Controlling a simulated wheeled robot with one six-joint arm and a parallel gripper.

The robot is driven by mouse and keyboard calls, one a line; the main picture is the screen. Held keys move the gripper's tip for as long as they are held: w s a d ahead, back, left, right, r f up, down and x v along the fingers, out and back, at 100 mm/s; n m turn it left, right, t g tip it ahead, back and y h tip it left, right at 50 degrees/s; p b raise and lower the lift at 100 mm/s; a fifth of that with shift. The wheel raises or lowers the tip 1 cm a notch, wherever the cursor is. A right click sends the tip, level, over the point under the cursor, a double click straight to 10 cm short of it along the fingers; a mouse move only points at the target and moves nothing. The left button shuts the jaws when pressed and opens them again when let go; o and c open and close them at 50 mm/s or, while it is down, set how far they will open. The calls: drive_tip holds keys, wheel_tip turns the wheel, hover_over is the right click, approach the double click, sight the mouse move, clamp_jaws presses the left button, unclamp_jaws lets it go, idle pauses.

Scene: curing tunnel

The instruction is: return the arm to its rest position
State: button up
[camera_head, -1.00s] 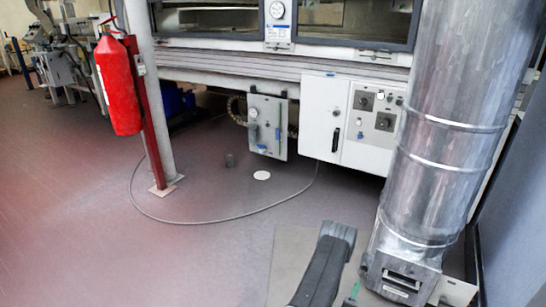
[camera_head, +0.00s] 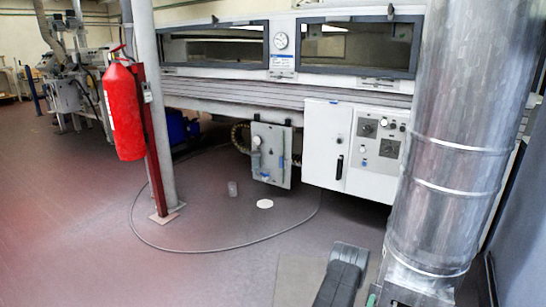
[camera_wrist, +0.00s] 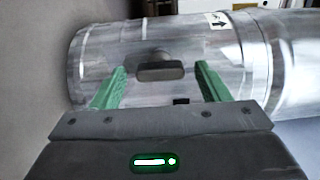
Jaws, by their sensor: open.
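My gripper (camera_wrist: 158,85) shows in the wrist view with its two green fingers spread apart. It is open and nothing is held between the fingers. Beyond the fingers lies the shiny metal duct (camera_wrist: 190,50), with a dark handle-like part (camera_wrist: 160,71) on it. In the head view, a dark part of my arm (camera_head: 340,275) shows at the bottom, left of the foot of the metal duct (camera_head: 450,130). My gripper's fingers are not clear in the head view.
A red fire extinguisher (camera_head: 123,110) hangs on a post at the left. A long machine with windows (camera_head: 215,45) and a white control cabinet (camera_head: 327,148) stands behind. A cable (camera_head: 215,250) loops over the floor. The left floor (camera_head: 60,220) is clear.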

drive_tip(key=p+v, duration=0.5)
drive_tip(key=v, duration=0.9)
drive_tip(key=w+d+n+b, duration=0.5)
drive_tip(key=w+n, duration=0.6)
drive_tip(key=n, duration=0.7)
drive_tip(key=shift+w+d, duration=0.4)
drive_tip(key=shift+d, duration=0.85)
drive_tip(key=shift+s, duration=0.1)
